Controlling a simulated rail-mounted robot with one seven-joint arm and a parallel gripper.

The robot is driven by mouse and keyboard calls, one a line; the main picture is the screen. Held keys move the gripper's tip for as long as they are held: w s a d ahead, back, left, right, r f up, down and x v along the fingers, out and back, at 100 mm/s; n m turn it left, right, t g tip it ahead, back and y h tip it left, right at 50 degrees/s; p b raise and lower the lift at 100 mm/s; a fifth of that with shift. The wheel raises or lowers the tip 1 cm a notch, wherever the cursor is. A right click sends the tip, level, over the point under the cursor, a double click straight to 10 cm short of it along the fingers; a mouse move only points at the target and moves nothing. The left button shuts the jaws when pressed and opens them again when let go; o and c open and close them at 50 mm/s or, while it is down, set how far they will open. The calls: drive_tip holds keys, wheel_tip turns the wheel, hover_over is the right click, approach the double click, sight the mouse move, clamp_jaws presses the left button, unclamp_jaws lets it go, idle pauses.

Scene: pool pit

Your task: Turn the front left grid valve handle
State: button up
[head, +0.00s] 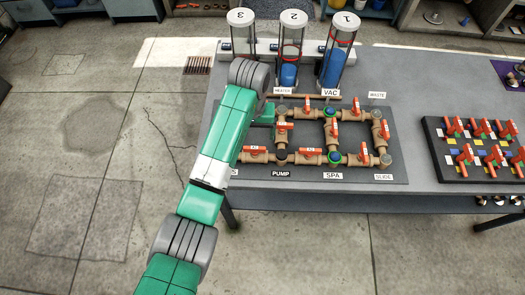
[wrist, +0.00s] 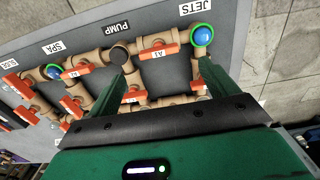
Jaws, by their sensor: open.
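The pipe grid (head: 333,157) is made of tan pipes with orange valve handles. Its front left handle (head: 254,152), a flat orange lever, lies along the front pipe between the pump junction and the jets corner. In the wrist view this handle (wrist: 158,51) shows ahead, between my fingertips in the picture. My gripper (wrist: 163,62) is open and empty, its two green fingers apart above the grid. The left fingertip appears close to the dark cap at the pump junction, the right one near the blue-and-green cap (wrist: 202,36). Whether they touch is unclear. In the head view my arm hides the left corner.
Three clear cylinders numbered 1 to 3 stand behind the grid, including cylinder 1 (head: 337,55). A board with red valves (head: 475,147) lies to the right. Other orange handles (head: 309,151) sit close by. The table (head: 420,90) is bare between grid and board.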

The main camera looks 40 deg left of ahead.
sight(254, 148)
wheel_tip(254, 148, down, 8)
drive_tip(key=shift+w+r+b, duration=0.1)
drive_tip(key=shift+r+b, duration=0.1)
drive_tip(key=shift+b, duration=0.45)
drive_tip(key=shift+c, duration=0.3)
drive_tip(key=c, duration=0.9)
